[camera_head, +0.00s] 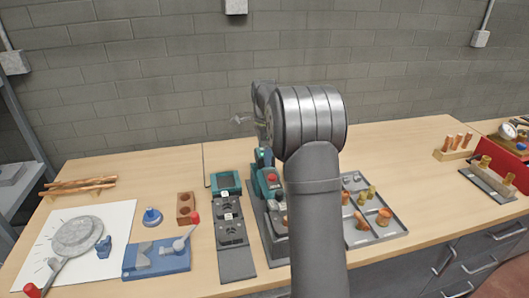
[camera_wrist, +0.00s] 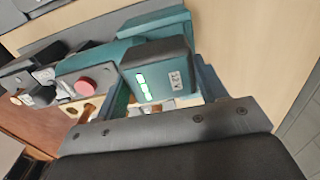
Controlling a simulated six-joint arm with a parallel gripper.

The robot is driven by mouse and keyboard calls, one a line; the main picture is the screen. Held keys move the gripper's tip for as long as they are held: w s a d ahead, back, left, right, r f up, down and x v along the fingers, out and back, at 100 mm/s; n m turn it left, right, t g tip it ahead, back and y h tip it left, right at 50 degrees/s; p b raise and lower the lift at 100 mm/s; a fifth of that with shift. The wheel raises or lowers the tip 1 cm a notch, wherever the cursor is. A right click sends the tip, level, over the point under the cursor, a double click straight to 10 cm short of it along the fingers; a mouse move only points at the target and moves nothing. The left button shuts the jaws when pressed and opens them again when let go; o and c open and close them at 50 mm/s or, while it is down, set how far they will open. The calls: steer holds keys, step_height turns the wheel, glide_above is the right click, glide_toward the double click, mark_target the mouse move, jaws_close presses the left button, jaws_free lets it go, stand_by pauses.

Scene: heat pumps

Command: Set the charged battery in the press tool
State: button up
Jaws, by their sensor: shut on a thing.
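The teal press tool (camera_wrist: 68,82), with a red button (camera_wrist: 86,87), lies close beside the battery. Whether the battery touches or sits in the tool cannot be told. In the head view, the press tool (camera_head: 267,184) stands on a dark plate just left of my arm, which hides part of it and most of my gripper.
Left of the tool is a dark stand (camera_head: 231,235) with a teal unit (camera_head: 226,183) behind it. A grey tray (camera_head: 385,232) with copper and brass fittings lies to the right. A blue fixture (camera_head: 157,260) and white sheet (camera_head: 120,218) are farther left. Bare bench lies right of the tray.

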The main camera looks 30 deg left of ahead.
steer(key=shift+f, duration=0.3)
steer(key=o, duration=1.3)
steer(key=shift+f, duration=0.1)
step_height(320, 180, up, 18)
steer(key=shift+f, duration=0.15)
step_height(320, 180, down, 17)
steer(key=shift+f, duration=0.2)
